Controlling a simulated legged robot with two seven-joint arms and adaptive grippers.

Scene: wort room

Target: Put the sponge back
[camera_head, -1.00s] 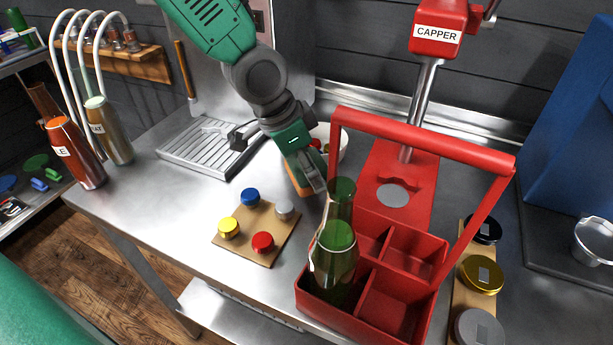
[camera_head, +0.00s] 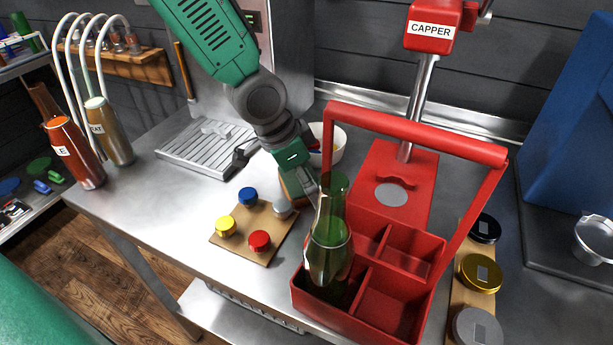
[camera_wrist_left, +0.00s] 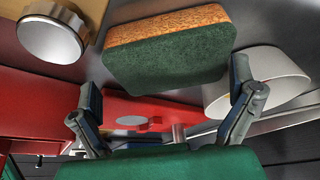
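The sponge (camera_head: 291,187) is a block with an orange side and a dark green side. In the head view it is mostly hidden behind my left gripper (camera_head: 277,172), between the block of caps and the bottle. In the left wrist view the sponge (camera_wrist_left: 170,50) shows large, its green face toward me. My left gripper (camera_wrist_left: 165,95) is open, with one finger on each side of the sponge's near edge. A gap shows at the left finger; I cannot tell whether the right finger touches. My right gripper is not in view.
A red carrier (camera_head: 437,255) with a green bottle (camera_head: 331,245) stands close to the right of the gripper. A wooden block (camera_head: 228,243) with coloured caps is in front. A white bowl (camera_head: 338,146) and the red capper (camera_head: 388,190) are behind. A drip tray (camera_head: 200,150) lies left.

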